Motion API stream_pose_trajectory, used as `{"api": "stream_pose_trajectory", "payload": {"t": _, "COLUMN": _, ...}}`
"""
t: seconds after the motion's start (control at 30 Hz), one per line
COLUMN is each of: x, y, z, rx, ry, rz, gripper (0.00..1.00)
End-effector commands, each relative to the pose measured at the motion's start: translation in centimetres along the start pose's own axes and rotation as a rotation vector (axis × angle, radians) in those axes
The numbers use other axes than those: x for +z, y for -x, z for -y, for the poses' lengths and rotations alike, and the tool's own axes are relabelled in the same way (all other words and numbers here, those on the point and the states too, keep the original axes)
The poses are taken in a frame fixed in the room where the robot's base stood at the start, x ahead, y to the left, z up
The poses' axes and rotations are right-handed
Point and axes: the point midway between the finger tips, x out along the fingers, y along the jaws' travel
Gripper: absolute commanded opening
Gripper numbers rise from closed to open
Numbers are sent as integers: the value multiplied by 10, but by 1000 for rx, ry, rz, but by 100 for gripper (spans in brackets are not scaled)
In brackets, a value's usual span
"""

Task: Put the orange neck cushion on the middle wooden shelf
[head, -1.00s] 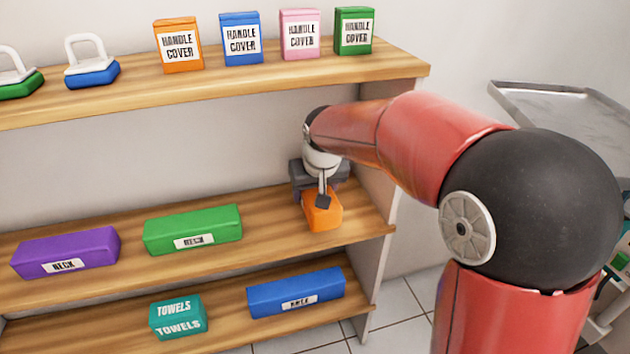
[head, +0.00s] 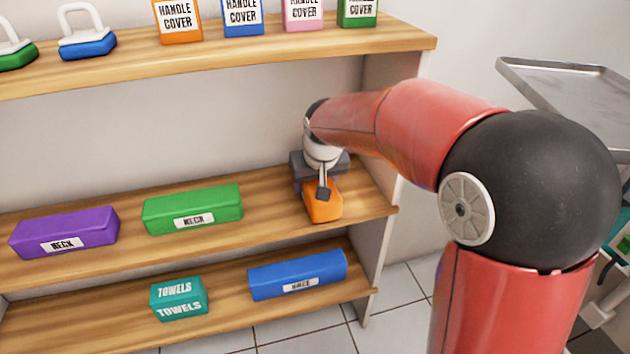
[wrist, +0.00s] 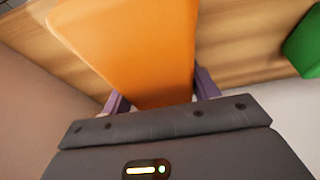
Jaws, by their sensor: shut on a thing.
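The orange neck cushion (head: 322,205) is at the right end of the middle wooden shelf (head: 270,219), its end toward the front edge. My gripper (head: 323,190) is shut on it from above and partly hides it. In the wrist view the orange cushion (wrist: 130,45) lies between my gripper's purple fingers (wrist: 160,90), with the wood of the shelf beneath. The cushion looks on or just above the board; I cannot tell whether it bears its full weight there.
A green neck cushion (head: 193,208) and a purple one (head: 65,232) lie left on the same shelf. The side panel (head: 385,130) is close on the right. The lower shelf holds a blue cushion (head: 297,275) and a teal towels box (head: 179,298). Handle cover boxes stand above.

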Motion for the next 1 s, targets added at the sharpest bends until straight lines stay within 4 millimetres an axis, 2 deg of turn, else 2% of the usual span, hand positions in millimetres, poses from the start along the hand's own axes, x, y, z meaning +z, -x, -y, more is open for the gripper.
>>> {"api": "stream_pose_trajectory", "payload": {"t": 0.43, "x": 4, "y": -9, "z": 0, "rx": 0, "ry": 0, "rz": 0, "gripper": 31}}
{"api": "stream_pose_trajectory", "payload": {"t": 0.47, "x": 3, "y": -8, "z": 0, "rx": 0, "ry": 0, "rz": -1, "gripper": 64}}
{"api": "stream_pose_trajectory", "payload": {"t": 0.63, "x": 3, "y": -8, "z": 0, "rx": 0, "ry": 0, "rz": 0, "gripper": 85}}
{"api": "stream_pose_trajectory", "payload": {"t": 0.87, "x": 4, "y": -8, "z": 0, "rx": 0, "ry": 0, "rz": 1, "gripper": 85}}
{"api": "stream_pose_trajectory", "payload": {"t": 1.0, "x": 3, "y": 1, "z": 0, "rx": 0, "ry": 0, "rz": -3, "gripper": 85}}
